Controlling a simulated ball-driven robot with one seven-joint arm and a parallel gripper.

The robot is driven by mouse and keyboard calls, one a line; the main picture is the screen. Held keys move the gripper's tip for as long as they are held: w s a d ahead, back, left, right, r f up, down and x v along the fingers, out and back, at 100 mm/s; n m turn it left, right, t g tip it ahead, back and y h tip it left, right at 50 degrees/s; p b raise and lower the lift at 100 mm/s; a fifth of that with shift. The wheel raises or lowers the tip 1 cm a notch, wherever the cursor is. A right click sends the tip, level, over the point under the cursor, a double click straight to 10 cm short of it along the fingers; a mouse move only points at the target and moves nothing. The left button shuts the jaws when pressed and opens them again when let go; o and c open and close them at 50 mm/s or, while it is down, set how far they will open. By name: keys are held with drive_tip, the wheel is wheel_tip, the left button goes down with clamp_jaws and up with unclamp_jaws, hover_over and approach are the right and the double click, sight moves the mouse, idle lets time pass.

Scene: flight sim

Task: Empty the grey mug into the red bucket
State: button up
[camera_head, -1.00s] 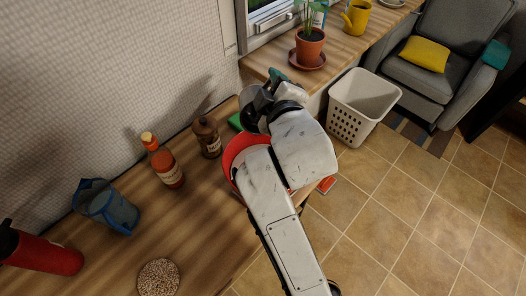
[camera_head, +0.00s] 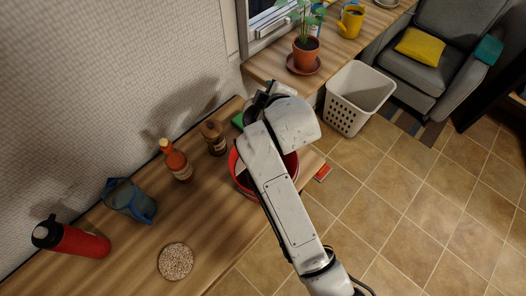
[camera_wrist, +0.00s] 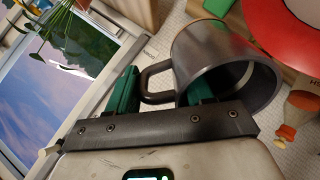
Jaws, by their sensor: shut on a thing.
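The grey mug (camera_wrist: 222,65) is large in the wrist view, its handle between the two green fingers of my gripper (camera_wrist: 160,85). My gripper is shut on that handle. The mug is tilted in that picture, its open mouth toward the lower right; part of its inner wall shows, but I cannot tell what it holds. The red bucket (camera_head: 240,177) stands on the wooden counter in the head view, partly hidden under my arm. Its red rim also shows at the top right of the wrist view (camera_wrist: 283,28). In the head view, my arm mostly hides gripper and mug.
A brown bottle (camera_head: 213,138) and an orange-capped sauce bottle (camera_head: 177,163) stand left of the bucket. A blue pitcher (camera_head: 130,200), red flask (camera_head: 75,240) and round speckled mat (camera_head: 175,261) are farther left.

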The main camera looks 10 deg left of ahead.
drive_tip(key=r+g+p, duration=0.1)
drive_tip(key=p, duration=0.1)
drive_tip(key=shift+w+p, duration=0.3)
drive_tip(key=shift+p, duration=0.05)
drive_tip(key=shift+w+f+g, duration=0.15)
drive_tip(key=shift+g, duration=0.25)
drive_tip(key=shift+w+a+g+h, duration=0.15)
drive_tip(key=shift+w+g+h, duration=0.25)
drive_tip(key=shift+g, duration=0.1)
drive_tip(key=w+a+f+g+h+b, duration=0.1)
drive_tip(key=w+f+g+b, duration=0.4)
drive_tip(key=b, duration=0.5)
wheel_tip(320, 180, down, 2)
drive_tip(key=shift+w+a+f+g+h+b, duration=0.2)
drive_tip(key=shift+w+a+g+h+b, duration=0.15)
drive_tip(key=shift+g, duration=0.85)
drive_tip(key=shift+b, duration=0.45)
